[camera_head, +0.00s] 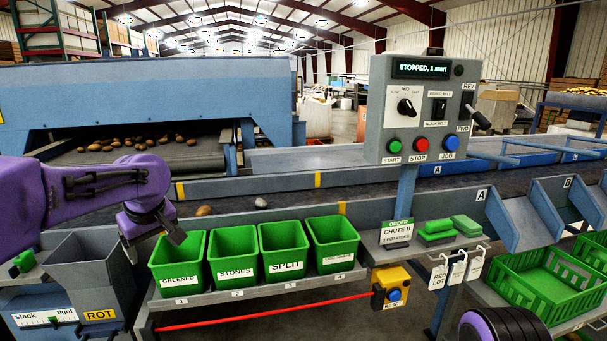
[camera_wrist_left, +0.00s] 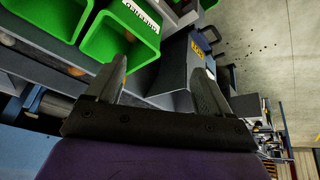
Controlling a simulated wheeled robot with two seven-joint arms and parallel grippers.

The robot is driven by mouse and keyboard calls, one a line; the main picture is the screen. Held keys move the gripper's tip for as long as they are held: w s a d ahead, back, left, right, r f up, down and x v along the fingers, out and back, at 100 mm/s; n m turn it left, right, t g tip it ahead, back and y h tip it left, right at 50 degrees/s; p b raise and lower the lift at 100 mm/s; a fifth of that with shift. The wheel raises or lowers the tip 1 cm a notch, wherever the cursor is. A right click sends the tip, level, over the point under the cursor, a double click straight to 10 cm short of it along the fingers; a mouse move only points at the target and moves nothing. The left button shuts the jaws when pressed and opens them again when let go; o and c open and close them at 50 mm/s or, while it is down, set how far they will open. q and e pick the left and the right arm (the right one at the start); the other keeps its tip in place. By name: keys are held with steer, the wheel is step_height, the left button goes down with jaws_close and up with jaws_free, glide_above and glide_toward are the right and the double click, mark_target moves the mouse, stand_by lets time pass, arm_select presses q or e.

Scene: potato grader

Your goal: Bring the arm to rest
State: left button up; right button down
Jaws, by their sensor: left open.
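My left arm reaches in from the left in the head view. Its left gripper (camera_head: 154,236) points down, just left of the green bin labelled GREENED (camera_head: 178,272) and by the grey ROT bin (camera_head: 84,262). In the left wrist view the left gripper (camera_wrist_left: 162,76) has its two dark fingers wide apart with nothing between them. The GREENED bin (camera_wrist_left: 128,48) shows past one finger and the ROT bin (camera_wrist_left: 182,75) past the other. A purple and black part of mine shows at the bottom right of the head view; my right gripper is not in view.
A control box (camera_head: 420,108) reads STOPPED. The STONES bin (camera_head: 233,268) and SPLIT bin (camera_head: 284,264) stand in the row with another green bin (camera_head: 333,258). Potatoes lie on the belt behind. A green crate (camera_head: 520,298) stands at right. A red cord (camera_head: 265,312) runs along the front.

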arm_select(q)
steer(key=w+d+f+m+t+h, duration=0.2)
steer(key=w+d+f+t, duration=0.2)
steer(key=w+f+t, duration=0.15)
steer(key=s+f+m, duration=0.1)
steer(key=s+f, duration=0.3)
steer(key=f, duration=0.5)
steer(key=s+f, duration=0.4)
steer(key=f, duration=0.5)
steer(key=s+f+g, duration=0.2)
steer(key=s+f, duration=0.4)
steer(key=s, duration=0.6)
steer(key=s+a+f+g+y, duration=0.1)
steer(key=s+f+g, duration=0.1)
steer(key=s+f, duration=0.5)
steer(key=s+a+f+g+y, duration=0.1)
steer(key=s+f, duration=0.6)
steer(key=s, duration=0.9)
steer(key=shift+s+f+g, duration=0.25)
steer(key=shift+s+g, duration=0.1)
steer(key=shift+g, duration=0.3)
